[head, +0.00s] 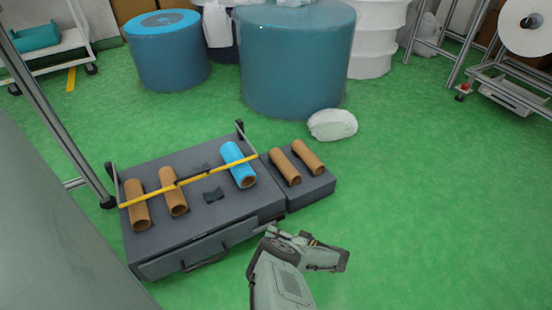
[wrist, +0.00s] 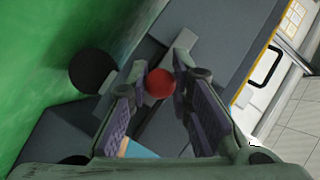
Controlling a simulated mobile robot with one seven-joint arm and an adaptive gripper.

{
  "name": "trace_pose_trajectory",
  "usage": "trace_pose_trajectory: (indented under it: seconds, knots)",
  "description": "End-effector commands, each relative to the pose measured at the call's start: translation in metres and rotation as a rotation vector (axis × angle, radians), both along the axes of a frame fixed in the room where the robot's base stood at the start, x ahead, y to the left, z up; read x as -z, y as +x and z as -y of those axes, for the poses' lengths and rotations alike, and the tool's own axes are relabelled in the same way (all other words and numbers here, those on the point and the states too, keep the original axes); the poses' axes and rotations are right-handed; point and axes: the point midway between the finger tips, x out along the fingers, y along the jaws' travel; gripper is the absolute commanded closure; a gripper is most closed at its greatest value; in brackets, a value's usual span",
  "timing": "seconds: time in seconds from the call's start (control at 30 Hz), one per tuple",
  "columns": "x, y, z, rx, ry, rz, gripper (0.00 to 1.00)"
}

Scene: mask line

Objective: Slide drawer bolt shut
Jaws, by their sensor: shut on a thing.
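The grey cabinet (head: 222,213) stands on the green floor, with a drawer (head: 160,266) and its dark handle (head: 205,260) along its front side. My gripper (head: 266,229) is at the cabinet's front right corner, low beside the drawer end. In the wrist view, my gripper's fingers (wrist: 158,85) are closed around a round red knob (wrist: 159,83), which appears to be the bolt's knob. A grey bar-like strip (wrist: 165,135) runs near the knob. The bolt is hidden in the head view, and I cannot tell how far it is slid.
A lower grey block (head: 308,190) with two brown rolls adjoins at right. Blue drums (head: 295,60) and a white bag (head: 332,124) stand behind. Green floor is clear at right.

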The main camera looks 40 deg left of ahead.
Motion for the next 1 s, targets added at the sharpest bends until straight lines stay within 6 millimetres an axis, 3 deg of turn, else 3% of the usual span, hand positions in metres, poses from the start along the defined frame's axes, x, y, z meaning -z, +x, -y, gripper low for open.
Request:
trace_pose_trajectory:
  seconds: [0.07, 0.1, 0.4, 0.77, 1.0]
  knots:
    - [0.001, -0.006, 0.000, -0.016, 0.001, -0.009, 1.00]
    - [0.001, -0.007, 0.000, -0.018, 0.001, -0.009, 0.79]
    - [0.000, -0.004, -0.001, -0.011, 0.001, -0.005, 0.59]
    - [-0.001, -0.002, 0.005, -0.009, 0.001, -0.003, 0.59]
    - [-0.008, 0.002, 0.042, -0.009, -0.003, -0.004, 0.59]
